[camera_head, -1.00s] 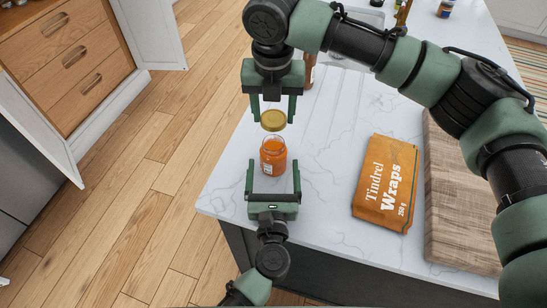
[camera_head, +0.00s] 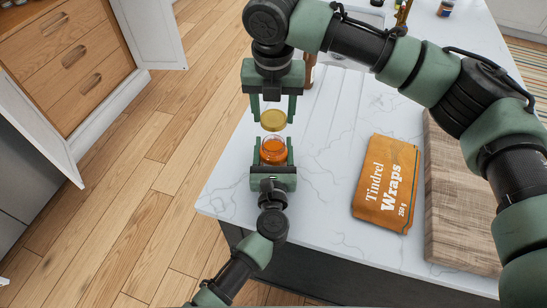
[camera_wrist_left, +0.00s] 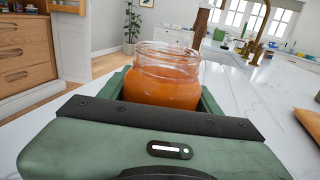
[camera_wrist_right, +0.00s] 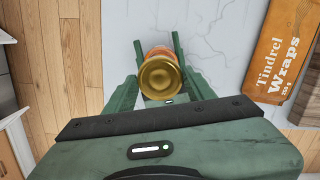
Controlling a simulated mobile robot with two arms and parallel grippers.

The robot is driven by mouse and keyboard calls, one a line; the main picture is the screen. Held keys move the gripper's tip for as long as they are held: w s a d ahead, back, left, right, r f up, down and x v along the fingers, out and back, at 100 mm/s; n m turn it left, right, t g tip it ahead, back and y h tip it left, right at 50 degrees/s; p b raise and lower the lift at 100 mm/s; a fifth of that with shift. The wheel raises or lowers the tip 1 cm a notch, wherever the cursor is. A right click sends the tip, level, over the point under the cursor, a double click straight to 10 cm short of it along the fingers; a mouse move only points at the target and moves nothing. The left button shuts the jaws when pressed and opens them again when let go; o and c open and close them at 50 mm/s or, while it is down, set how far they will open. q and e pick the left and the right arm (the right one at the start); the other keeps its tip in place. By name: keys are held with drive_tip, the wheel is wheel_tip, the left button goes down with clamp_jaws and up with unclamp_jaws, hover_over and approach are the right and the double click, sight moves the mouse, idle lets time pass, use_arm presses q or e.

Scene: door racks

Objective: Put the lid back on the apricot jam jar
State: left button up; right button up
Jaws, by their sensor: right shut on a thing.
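The open apricot jam jar (camera_head: 273,152) is upright on the white counter, with orange jam inside. It fills the middle of the left wrist view (camera_wrist_left: 162,85), its glass mouth bare. My left gripper (camera_head: 273,148) is open, with one finger on each side of the jar. My right gripper (camera_head: 273,107) points down from above and is shut on the gold lid (camera_head: 273,120). The lid is held apart from the jar's mouth. In the right wrist view the lid (camera_wrist_right: 160,77) hides much of the jar (camera_wrist_right: 158,52).
An orange Tindrel Wraps packet (camera_head: 386,184) lies on the counter (camera_head: 330,215) to the right, beside a wooden board (camera_head: 455,205). A brown bottle-like object (camera_head: 309,72) stands behind my right gripper. The counter's left edge is close to the jar.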

use_arm(q)
clamp_jaws()
use_arm(e)
hover_over(273, 136)
drive_tip(key=s, duration=0.3)
drive_tip(key=shift+w+f, duration=0.2)
drive_tip(key=shift+f, duration=2.25)
drive_tip(key=shift+f, duration=0.1)
drive_tip(key=shift+f, duration=0.8)
drive_tip(key=shift+f, duration=0.6)
